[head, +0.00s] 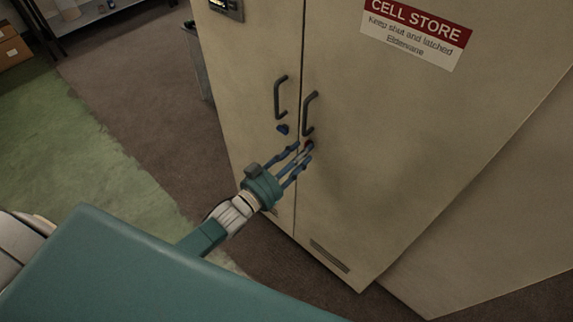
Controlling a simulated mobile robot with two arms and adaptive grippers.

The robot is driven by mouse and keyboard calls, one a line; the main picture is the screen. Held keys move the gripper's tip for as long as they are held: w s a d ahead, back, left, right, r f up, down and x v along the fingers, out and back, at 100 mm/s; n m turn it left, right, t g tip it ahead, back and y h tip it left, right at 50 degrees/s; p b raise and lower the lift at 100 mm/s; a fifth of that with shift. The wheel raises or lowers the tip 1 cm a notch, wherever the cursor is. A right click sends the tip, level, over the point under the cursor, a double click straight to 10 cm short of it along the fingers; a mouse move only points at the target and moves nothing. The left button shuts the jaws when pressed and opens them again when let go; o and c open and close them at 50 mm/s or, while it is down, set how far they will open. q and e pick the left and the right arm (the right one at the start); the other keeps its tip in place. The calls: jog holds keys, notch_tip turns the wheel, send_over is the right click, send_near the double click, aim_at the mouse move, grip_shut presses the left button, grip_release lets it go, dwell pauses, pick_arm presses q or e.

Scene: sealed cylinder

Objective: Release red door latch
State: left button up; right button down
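The red door latch (309,144) is a small red piece on the cabinet's right door, just below that door's handle. Only part of it shows behind my fingers. My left gripper (303,152) reaches up to it from the lower left, with its blue fingers parted and their tips at the latch. I cannot tell whether they touch it. A blue latch (282,129) sits on the left door below its handle. My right gripper is not in view.
The tall beige cabinet (420,130) has two dark handles, on the left door (280,97) and right door (310,113); both doors look shut. A sign (415,30) reads "CELL STORE". A grey bin stands behind left. Open floor (120,90) lies to the left.

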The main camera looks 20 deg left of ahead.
pick_arm(q)
jog(key=v, duration=1)
jog(key=shift+s, duration=0.15)
jog(key=s+a+f+n+g+y, duration=0.1)
jog(key=s+a+f+g+y, duration=0.2)
jog(key=f, duration=0.8)
jog(key=s+a+f+g, duration=0.15)
jog(key=s+f, duration=0.35)
jog(key=f, duration=0.5)
jog(key=s+a+f+n+g+y, duration=0.1)
jog(key=s+f+g+y, duration=0.2)
jog(key=f, duration=0.8)
jog(key=s+d+f+g, duration=0.1)
jog(key=s+f+g, duration=0.1)
jog(key=s+f, duration=0.3)
jog(key=s+f+g, duration=0.3)
jog(key=s+f, duration=0.3)
jog(key=s, duration=0.8)
jog(key=s+d+f+g+b, duration=0.1)
jog(key=s+f+g, duration=0.2)
jog(key=s, duration=0.6)
notch_tip(320, 180, down, 2)
jog(key=shift+s+d+f, duration=0.2)
jog(key=shift+s+d, duration=0.05)
jog(key=shift+d, duration=0.05)
jog(key=shift+g, duration=0.25)
jog(key=shift+c, duration=0.3)
